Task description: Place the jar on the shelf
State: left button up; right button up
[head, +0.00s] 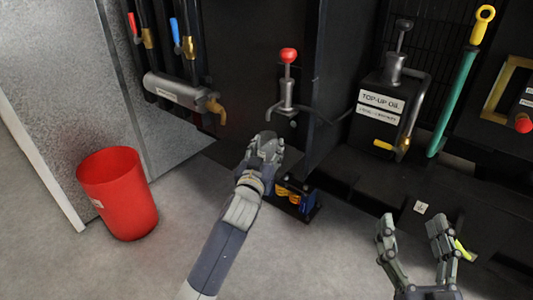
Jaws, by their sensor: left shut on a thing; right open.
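My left gripper (266,143) is at the middle of the head view, in front of the dark cabinet and just below a red-knobbed lever. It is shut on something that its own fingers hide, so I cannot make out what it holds. My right gripper (412,230) is at the lower right, open and empty, with its fingers pointing up. I cannot pick out a jar, and I cannot tell which surface is the shelf.
A red bin (118,195) stands on the floor at left. The red-knobbed lever (286,85), a "TOP-UP OIL" can (380,108) and a teal-and-yellow rod (460,85) stand behind. A dark tray (310,212) sits low beside my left gripper.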

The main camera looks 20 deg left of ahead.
pick_arm(q)
jog(key=shift+f, duration=0.25)
pick_arm(e)
jog(key=shift+s+a+r+t+y, duration=0.1)
jog(key=shift+s+r+t+y, duration=0.2)
jog(key=shift+r, duration=0.35)
jog(key=shift+s+r+t+y, duration=0.1)
jog(key=shift+r+t, duration=0.3)
jog(key=shift+r, duration=0.2)
pick_arm(q)
jog(key=shift+f, duration=0.1)
jog(key=o, duration=1)
jog(key=shift+o, duration=0.2)
pick_arm(e)
jog(key=shift+r, duration=0.15)
